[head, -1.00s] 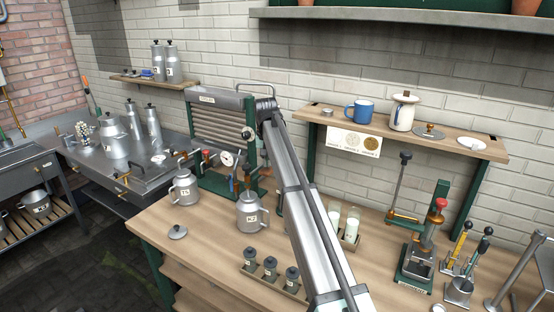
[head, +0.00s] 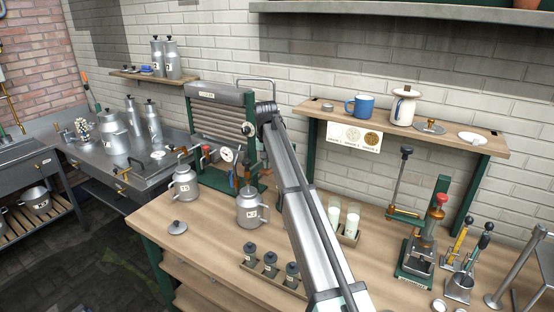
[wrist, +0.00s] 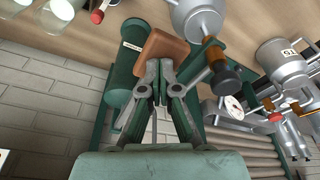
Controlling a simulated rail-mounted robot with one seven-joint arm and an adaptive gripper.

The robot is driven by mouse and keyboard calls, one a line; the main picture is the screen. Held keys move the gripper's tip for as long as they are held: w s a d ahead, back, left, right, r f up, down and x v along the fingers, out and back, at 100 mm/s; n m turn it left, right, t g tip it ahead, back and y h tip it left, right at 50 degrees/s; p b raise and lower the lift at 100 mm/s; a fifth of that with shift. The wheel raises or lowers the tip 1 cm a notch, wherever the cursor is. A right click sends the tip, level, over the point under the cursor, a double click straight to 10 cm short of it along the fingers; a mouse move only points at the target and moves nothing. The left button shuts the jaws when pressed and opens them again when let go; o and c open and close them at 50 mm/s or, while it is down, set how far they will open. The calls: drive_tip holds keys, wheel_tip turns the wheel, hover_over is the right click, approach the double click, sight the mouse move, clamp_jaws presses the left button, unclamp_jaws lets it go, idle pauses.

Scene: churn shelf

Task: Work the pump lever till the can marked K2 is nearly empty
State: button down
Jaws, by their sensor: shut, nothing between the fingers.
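The can marked K2 (head: 250,208) is a silver lidded can standing upright on the wooden bench, just left of my arm; its contents are hidden. In the wrist view a silver can (wrist: 198,18) at the top edge is probably the same one. My gripper (wrist: 163,78) is shut and empty, its fingertips close beside a brown block (wrist: 165,48); I cannot tell whether they touch. A labelled green cylinder (wrist: 122,72) stands left of the fingers. I cannot tell which part is the pump lever. In the head view my arm hides the gripper.
A rack of small dark-topped jars (head: 271,264) sits at the bench front. A ribbed cooler (head: 222,120) stands behind, and a green hand press (head: 420,245) at right.

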drive_tip(key=shift+f+b, duration=1.15)
drive_tip(key=shift+f, duration=2.85)
wheel_tip(320, 180, up, 11)
drive_tip(key=p, duration=0.5)
drive_tip(key=shift+f, duration=0.1)
drive_tip(key=shift+f+b, duration=1.85)
drive_tip(key=shift+f, duration=3.55)
wheel_tip(320, 180, up, 11)
drive_tip(key=p, duration=0.4)
drive_tip(key=shift+p, duration=0.4)
drive_tip(key=shift+f, duration=0.15)
